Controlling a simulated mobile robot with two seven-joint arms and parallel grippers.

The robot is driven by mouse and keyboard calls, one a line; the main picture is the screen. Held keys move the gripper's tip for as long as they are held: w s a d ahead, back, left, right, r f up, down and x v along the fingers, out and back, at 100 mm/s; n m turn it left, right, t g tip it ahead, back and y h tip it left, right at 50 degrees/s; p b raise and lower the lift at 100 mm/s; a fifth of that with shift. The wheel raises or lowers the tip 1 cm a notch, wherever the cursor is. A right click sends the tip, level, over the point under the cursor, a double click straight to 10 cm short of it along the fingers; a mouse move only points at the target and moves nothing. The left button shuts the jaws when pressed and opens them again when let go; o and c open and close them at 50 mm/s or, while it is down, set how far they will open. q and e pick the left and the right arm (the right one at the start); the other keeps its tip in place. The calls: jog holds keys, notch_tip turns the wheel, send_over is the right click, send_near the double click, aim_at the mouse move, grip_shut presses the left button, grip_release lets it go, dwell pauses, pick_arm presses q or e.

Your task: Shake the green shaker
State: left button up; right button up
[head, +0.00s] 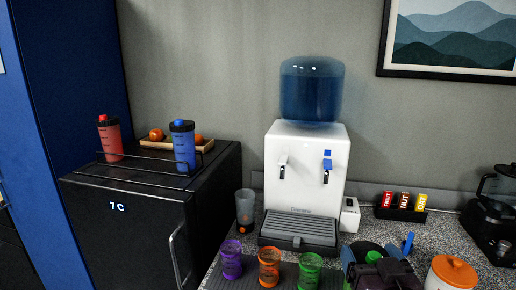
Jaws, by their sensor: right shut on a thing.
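The green shaker shows as a green cap (373,257) at the lower right of the head view. Most of its body is hidden by my right gripper (382,271), which is dark and shut on it, low in front of the counter. I cannot tell whether the shaker is tilted. A separate green cup (309,271) stands on the dark mat to the left. My left gripper is not in view.
An orange cup (268,267) and purple cup (231,260) stand beside the green cup. A water dispenser (306,165) is behind them. An orange-lidded jar (452,272) and coffee maker (492,215) are at right. Red (110,138) and blue (183,146) shakers stand on a black fridge.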

notch_tip(320, 180, down, 5)
jog(key=shift+s+d+f, duration=0.1)
jog(key=shift+s, duration=0.05)
notch_tip(320, 180, up, 7)
jog(key=shift+s+f, duration=0.1)
jog(key=shift+r, duration=0.4)
notch_tip(320, 180, down, 8)
jog(key=shift+r, duration=0.35)
